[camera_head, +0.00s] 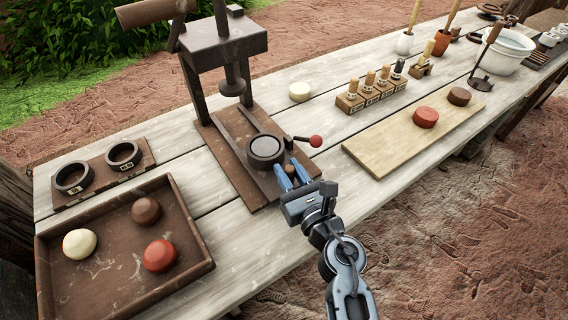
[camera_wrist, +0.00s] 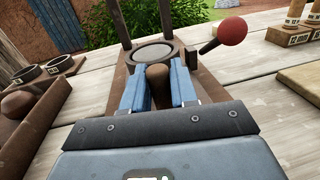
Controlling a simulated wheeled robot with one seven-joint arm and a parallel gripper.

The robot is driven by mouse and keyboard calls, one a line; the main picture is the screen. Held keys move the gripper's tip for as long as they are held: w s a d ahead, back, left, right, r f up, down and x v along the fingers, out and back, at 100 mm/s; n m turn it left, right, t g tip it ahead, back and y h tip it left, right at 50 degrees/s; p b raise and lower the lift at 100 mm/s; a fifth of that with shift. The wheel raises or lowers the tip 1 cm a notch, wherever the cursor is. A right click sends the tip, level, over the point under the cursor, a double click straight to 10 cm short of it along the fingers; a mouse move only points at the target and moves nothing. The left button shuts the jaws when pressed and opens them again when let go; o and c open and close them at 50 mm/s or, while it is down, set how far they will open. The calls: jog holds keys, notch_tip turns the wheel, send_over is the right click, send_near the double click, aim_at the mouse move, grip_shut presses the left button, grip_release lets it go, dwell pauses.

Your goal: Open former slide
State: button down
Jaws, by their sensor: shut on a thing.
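The former slide (camera_head: 265,151) is a dark plate with a round die on it, lying on the brown base of the press (camera_head: 225,45). The round die also shows in the wrist view (camera_wrist: 152,54), just beyond my fingers. My gripper (camera_head: 292,174) is at the front end of the slide. Its blue fingers are shut on a brown knob-like handle (camera_wrist: 158,85), seen between them in the wrist view. A lever with a red ball (camera_head: 315,141) sticks out to the right of the die. The press ram hangs above and behind the die, apart from it.
A brown tray (camera_head: 205,262) with three clay lumps stands at the left, below a rack of two rings (camera_head: 104,184). A pale board (camera_head: 362,149) with two clay discs lies to the right, behind it several stamps (camera_head: 370,91). Bare planks lie in front of the press.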

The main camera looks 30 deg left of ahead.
jog(key=shift+v, duration=0.8)
jog(key=shift+w, duration=0.1)
jog(key=c, duration=1)
grip_release()
jog(key=shift+v, duration=3.95)
jog(key=shift+d, duration=0.1)
